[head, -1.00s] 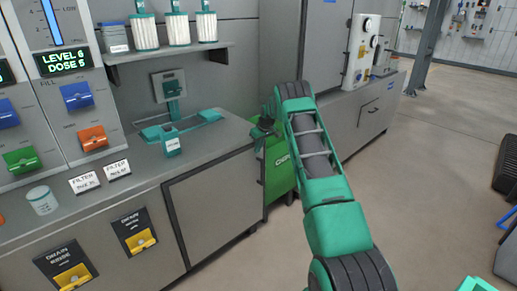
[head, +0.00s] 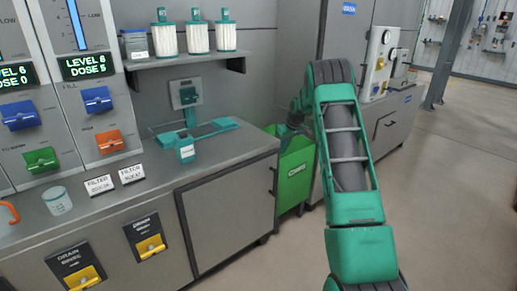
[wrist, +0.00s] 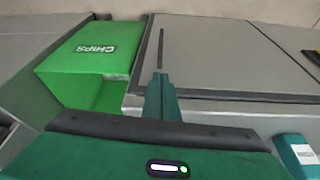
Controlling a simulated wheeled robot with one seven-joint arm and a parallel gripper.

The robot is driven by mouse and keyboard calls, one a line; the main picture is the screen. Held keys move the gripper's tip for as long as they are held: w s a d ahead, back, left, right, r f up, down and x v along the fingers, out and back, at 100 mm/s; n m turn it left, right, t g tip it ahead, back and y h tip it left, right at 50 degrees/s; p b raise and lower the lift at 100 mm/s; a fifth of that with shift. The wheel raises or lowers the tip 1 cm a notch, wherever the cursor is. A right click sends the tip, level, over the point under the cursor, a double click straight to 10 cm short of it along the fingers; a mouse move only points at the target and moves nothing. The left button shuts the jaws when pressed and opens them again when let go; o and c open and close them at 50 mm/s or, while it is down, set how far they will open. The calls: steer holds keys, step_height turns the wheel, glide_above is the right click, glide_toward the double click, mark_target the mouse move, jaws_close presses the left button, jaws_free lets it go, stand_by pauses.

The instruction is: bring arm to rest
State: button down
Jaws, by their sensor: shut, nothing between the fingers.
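My arm is green with dark joints and reaches forward over the floor beside the counter in the head view, bent at a raised elbow. My gripper (head: 294,120) is small and partly hidden behind the arm there, near the counter's right end and above the green bin. In the wrist view my gripper (wrist: 160,85) points away from the camera, its fingers together as one narrow shape with nothing held. It shows against the grey cabinet front, just right of the green bin.
The green CHIPS bin (head: 295,170) stands on the floor at the end of the grey counter (head: 225,160). White filters (head: 198,38) line the shelf above. Floor right of my arm is clear.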

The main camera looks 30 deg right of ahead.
steer(key=s+a+r+m+g, duration=0.1)
steer(key=s+a+r, duration=0.3)
steer(key=s+r, duration=0.3)
steer(key=s+a+r+m, duration=0.2)
steer(key=s+a+r, duration=0.2)
steer(key=s, duration=0.6)
steer(key=s+a+r+m+g, duration=0.1)
steer(key=s+a+r, duration=0.3)
steer(key=s+r, duration=0.3)
steer(key=s+a+f+m, duration=0.1)
steer(key=s+a, duration=0.3)
steer(key=s, duration=0.6)
steer(key=s+a+f+m+g, duration=0.1)
steer(key=s+a, duration=0.3)
steer(key=s, duration=0.7)
steer(key=s+a+f+g, duration=0.1)
steer(key=s+a, duration=0.3)
steer(key=s, duration=0.6)
steer(key=shift+s+m, duration=0.25)
steer(key=shift+m, duration=0.15)
steer(key=shift+f, duration=0.1)
